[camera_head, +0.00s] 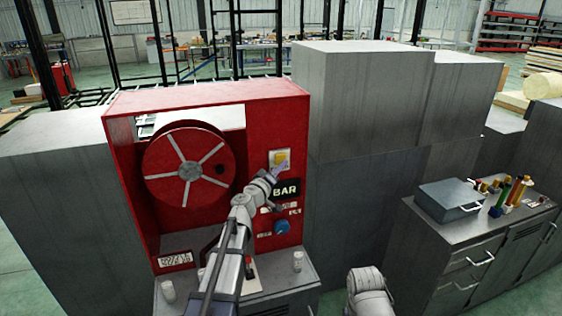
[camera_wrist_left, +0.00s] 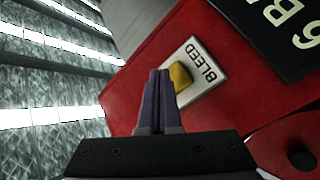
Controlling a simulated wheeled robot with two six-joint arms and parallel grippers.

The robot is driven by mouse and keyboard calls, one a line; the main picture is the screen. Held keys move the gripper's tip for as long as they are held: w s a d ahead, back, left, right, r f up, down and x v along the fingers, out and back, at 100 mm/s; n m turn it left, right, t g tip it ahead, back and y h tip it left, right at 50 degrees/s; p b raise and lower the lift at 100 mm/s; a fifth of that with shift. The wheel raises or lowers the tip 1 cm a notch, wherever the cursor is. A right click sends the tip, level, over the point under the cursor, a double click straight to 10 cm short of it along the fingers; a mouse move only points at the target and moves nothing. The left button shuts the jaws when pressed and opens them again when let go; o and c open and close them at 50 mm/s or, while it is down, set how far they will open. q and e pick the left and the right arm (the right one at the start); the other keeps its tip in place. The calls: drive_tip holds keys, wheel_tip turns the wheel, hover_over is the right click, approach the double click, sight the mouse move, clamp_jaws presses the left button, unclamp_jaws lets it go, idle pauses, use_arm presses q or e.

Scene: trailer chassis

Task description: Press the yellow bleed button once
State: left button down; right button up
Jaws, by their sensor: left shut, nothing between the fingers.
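The yellow bleed button (camera_head: 280,158) sits on a pale plate on the red panel (camera_head: 310,115), right of the hose reel. In the left wrist view the yellow button (camera_wrist_left: 180,76) shows on the plate marked BLEED (camera_wrist_left: 208,75). My left gripper (camera_wrist_left: 158,75) is shut and empty, its fingertips pointing at the panel just beside the button. In the head view the left gripper (camera_head: 279,170) is just below the button. I cannot tell whether the tips touch it. My right gripper is not in view; only a part of my right arm shows at the bottom.
A red reel (camera_head: 188,168) stands left of the button. A black display reading BAR (camera_head: 287,190) and a blue knob (camera_head: 282,227) lie below it. Grey cabinets (camera_head: 360,110) stand to the right, with a toolbox (camera_head: 449,199) on a metal bench.

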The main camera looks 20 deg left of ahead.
use_arm(q)
drive_tip(key=shift+w+a, duration=0.1)
idle(0.3)
drive_tip(key=shift+w+a, duration=0.15)
drive_tip(key=shift+w, duration=0.15)
drive_tip(key=shift+w+a, duration=0.3)
drive_tip(key=shift+w, duration=0.1)
idle(1.1)
drive_tip(key=shift+s, duration=0.1)
drive_tip(key=shift+s+d, duration=0.5)
drive_tip(key=shift+s, duration=0.15)
drive_tip(key=shift+s, duration=0.1)
drive_tip(key=s+d, duration=0.1)
drive_tip(key=s, duration=0.1)
drive_tip(key=s+d, duration=0.1)
drive_tip(key=s, duration=0.1)
drive_tip(key=shift+d, duration=0.4)
idle(0.4)
